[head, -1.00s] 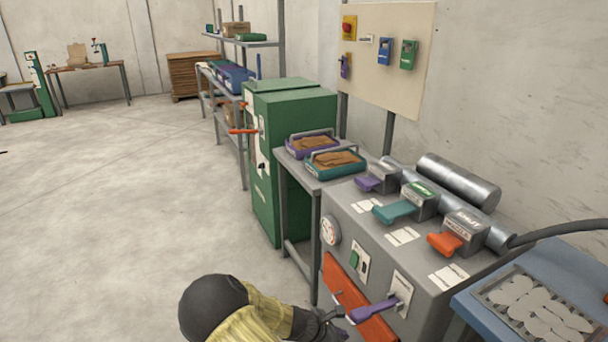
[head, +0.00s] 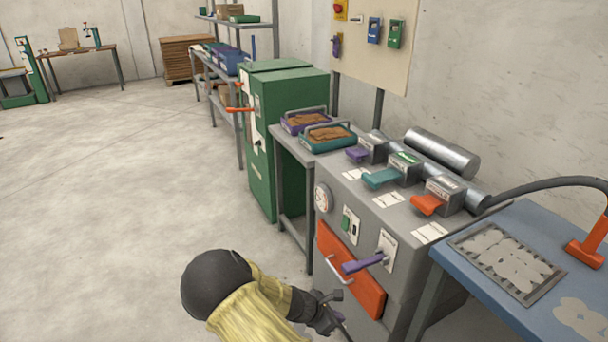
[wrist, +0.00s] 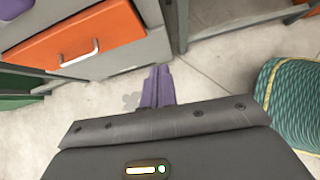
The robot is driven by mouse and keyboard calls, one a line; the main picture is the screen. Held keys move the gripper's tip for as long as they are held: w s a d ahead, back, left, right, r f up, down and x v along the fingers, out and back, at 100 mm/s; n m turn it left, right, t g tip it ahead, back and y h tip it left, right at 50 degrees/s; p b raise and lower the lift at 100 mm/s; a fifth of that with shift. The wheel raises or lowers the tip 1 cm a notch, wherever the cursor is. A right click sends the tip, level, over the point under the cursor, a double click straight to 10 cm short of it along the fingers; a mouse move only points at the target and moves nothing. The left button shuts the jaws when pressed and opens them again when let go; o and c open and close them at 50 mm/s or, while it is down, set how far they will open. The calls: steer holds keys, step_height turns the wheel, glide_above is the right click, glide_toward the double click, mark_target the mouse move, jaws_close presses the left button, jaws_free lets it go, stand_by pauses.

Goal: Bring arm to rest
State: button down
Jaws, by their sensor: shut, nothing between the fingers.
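My gripper shows in the wrist view (wrist: 158,88) with its two purple fingers together and nothing between them. Below the fingers is bare concrete floor. In the head view my arm reaches in from the bottom, and its dark end is low in front of the grey machine (head: 378,210). The fingers themselves are hard to make out there. The orange drawer front (head: 350,272) with its light handle is close beside the arm's end, and the gripper is apart from it in the wrist view. The purple lever (head: 362,264) on the machine's front sits just above.
A blue table (head: 490,250) with a grate stands right of the machine. A green cabinet (head: 285,130) and a small table with two trays (head: 328,137) stand to its left. A teal woven bundle (wrist: 290,105) is at the wrist view's right. Floor at left is clear.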

steer(key=s+d+r+m+g+y, duration=0.1)
steer(key=s+d+r+m+y, duration=0.25)
steer(key=s+r+m, duration=0.6)
steer(key=s+d+r+m+y, duration=0.35)
steer(key=s+r+m, duration=0.25)
steer(key=r+m, duration=0.6)
step_height(320, 180, up, 22)
steer(key=p, duration=2.2)
steer(key=shift+s+a+m+y+p, duration=0.15)
steer(key=shift+a+m+y+p, duration=0.2)
steer(key=shift+m+y, duration=0.1)
